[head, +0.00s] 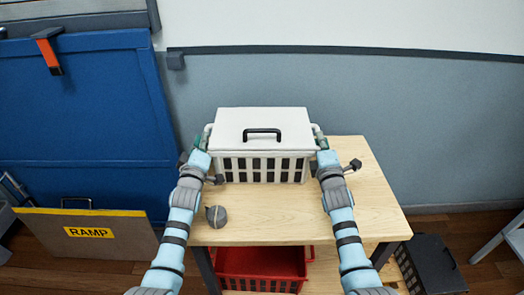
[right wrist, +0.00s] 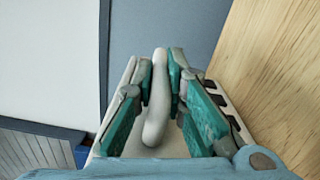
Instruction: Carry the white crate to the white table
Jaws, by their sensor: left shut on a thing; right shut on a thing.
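The white crate (head: 262,165) has a closed lid with a black handle and slatted sides. It is on or just above the light wooden table (head: 270,212); I cannot tell whether its base touches. My left gripper (head: 205,138) is at the crate's left end, shut on its side handle, partly hidden by my wrist. My right gripper (head: 319,138) is at the right end. In the right wrist view the right gripper's green fingers (right wrist: 163,90) are shut around the crate's white side handle (right wrist: 157,120). No white table is clearly identifiable.
A grey round object (head: 216,216) lies on the wooden table near its left front edge. A red crate (head: 262,268) is below the table. A dark crate (head: 432,265) stands on the floor at right. A ramp board (head: 88,233) leans at left by a blue panel (head: 85,120).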

